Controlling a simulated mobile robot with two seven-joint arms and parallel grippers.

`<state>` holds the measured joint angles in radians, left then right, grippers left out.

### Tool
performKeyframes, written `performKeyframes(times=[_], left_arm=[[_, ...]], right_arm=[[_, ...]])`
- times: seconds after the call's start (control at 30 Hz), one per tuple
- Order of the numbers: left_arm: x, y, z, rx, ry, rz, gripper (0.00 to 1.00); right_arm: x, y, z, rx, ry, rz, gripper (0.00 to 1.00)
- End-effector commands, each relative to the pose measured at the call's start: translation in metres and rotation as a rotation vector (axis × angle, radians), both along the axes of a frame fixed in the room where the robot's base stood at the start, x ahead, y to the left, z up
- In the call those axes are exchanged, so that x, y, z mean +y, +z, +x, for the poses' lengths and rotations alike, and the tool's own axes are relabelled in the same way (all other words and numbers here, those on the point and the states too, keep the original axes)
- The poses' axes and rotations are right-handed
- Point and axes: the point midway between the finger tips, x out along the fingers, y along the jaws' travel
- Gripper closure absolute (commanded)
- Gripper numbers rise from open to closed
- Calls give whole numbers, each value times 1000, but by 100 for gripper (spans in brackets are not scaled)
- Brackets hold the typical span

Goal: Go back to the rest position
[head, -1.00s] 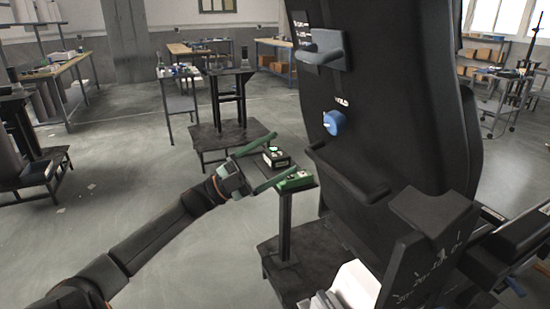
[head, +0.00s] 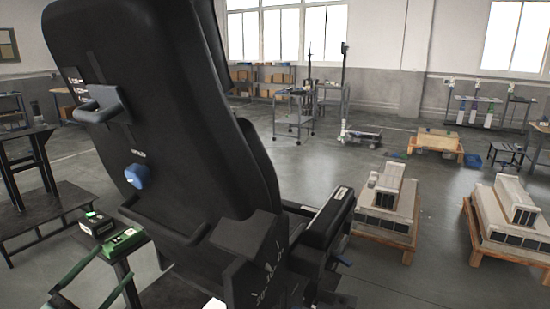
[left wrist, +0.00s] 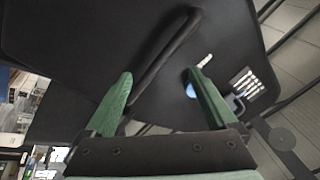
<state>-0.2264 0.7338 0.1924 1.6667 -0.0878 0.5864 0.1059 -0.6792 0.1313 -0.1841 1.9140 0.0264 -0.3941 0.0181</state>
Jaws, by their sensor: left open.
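My left gripper (head: 112,268) shows at the lower left of the head view, beside the small stand. Its two green fingers are spread apart with nothing between them. In the left wrist view the open fingers (left wrist: 163,85) point at the dark back of the big black seat, with a dark bar and a blue knob (left wrist: 191,90) near them. I cannot tell how close the fingertips are to it. My right gripper is not in view.
The tall black seat (head: 190,130) fills the left-centre, with a blue knob (head: 138,176). A black box (head: 97,224) and a green box (head: 121,241) sit on the small stand. Pallets with grey blocks (head: 388,205) stand on the right.

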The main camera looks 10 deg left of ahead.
Motion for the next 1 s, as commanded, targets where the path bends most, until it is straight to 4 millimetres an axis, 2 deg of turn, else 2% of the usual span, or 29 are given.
performKeyframes(times=[0.03,0.13,0.2,0.3,0.4,0.5,0.6,0.7,1.0], left_arm=[[-13,-36,-5,108,36,-72,9],[-41,-106,-21,321,109,-188,9],[-63,-151,-40,472,154,-262,9],[-102,-207,-75,686,206,-353,9],[-143,-249,-116,886,244,-433,9],[-180,-275,-153,1052,266,-491,9],[-207,-289,-180,1168,277,-528,9],[-223,-295,-195,1233,280,-547,9],[-228,-298,-201,1257,282,-551,9]], right_arm=[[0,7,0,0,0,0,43],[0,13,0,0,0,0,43],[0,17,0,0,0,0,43],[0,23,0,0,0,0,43],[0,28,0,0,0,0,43],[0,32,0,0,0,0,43],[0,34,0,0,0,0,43],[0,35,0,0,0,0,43],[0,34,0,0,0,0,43]])
